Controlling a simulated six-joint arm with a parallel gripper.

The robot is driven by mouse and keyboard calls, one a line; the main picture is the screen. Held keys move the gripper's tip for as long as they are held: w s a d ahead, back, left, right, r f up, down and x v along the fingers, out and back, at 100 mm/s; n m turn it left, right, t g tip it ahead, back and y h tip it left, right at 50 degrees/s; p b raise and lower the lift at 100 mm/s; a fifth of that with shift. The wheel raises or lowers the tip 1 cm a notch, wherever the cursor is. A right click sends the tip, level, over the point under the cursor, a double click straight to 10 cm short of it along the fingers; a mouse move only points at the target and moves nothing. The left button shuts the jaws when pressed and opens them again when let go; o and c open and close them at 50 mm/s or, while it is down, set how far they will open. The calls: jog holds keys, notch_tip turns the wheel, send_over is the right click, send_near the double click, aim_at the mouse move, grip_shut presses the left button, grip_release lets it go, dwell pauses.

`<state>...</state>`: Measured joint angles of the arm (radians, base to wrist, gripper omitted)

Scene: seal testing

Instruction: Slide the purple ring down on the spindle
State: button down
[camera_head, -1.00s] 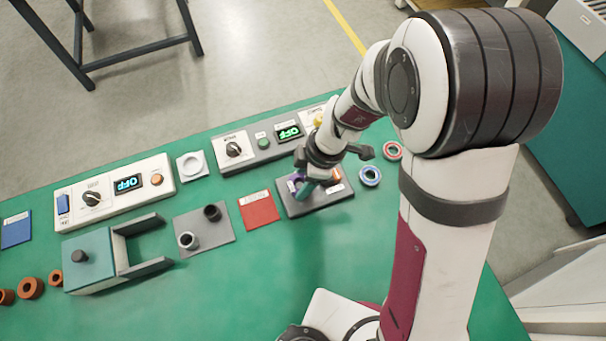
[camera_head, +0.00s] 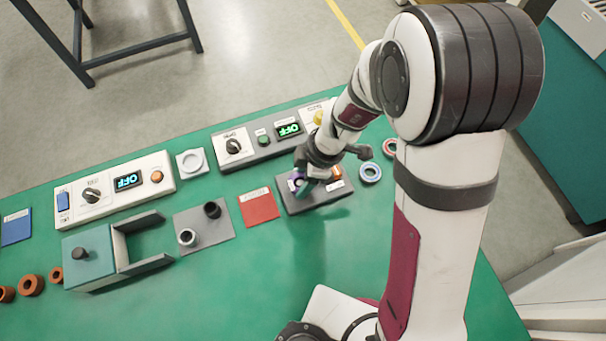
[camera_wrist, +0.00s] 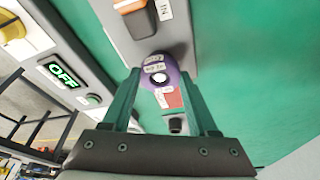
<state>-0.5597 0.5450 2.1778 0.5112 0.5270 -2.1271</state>
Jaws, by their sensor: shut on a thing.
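The purple ring (camera_wrist: 152,74) with white labels sits between the teal fingers of my gripper (camera_wrist: 160,77) in the wrist view. The fingers are shut on it, and a bright spot shows in its hole. In the head view the ring (camera_head: 297,181) is at the left end of a dark grey block (camera_head: 312,205), under my gripper (camera_head: 302,184). I cannot tell whether it touches the block. I cannot tell for sure which upright is the spindle.
A red mat (camera_head: 259,207) lies between block and grey plate. Control boxes with displays (camera_head: 265,138) stand behind. A teal fixture (camera_head: 88,262) stands left. The front green table is clear.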

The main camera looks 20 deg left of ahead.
jog(key=shift+f, duration=0.1)
jog(key=shift+c, duration=0.4)
grip_release()
notch_tip(320, 180, up, 9)
jog(key=s+d+r+m, duration=0.2)
jog(key=d+r+m, duration=0.3)
jog(key=d+m, duration=0.25)
jog(key=s+d+r+m, duration=0.2)
jog(key=s+d+m, duration=0.3)
jog(key=m, duration=0.5)
jog(key=s+d+r+m+t+h, duration=0.1)
jog(key=s+d+m, duration=0.4)
jog(key=m, duration=0.5)
jog(key=shift+d+r+m, duration=0.35)
jog(key=shift+d+r, duration=0.1)
jog(key=shift+d, duration=0.45)
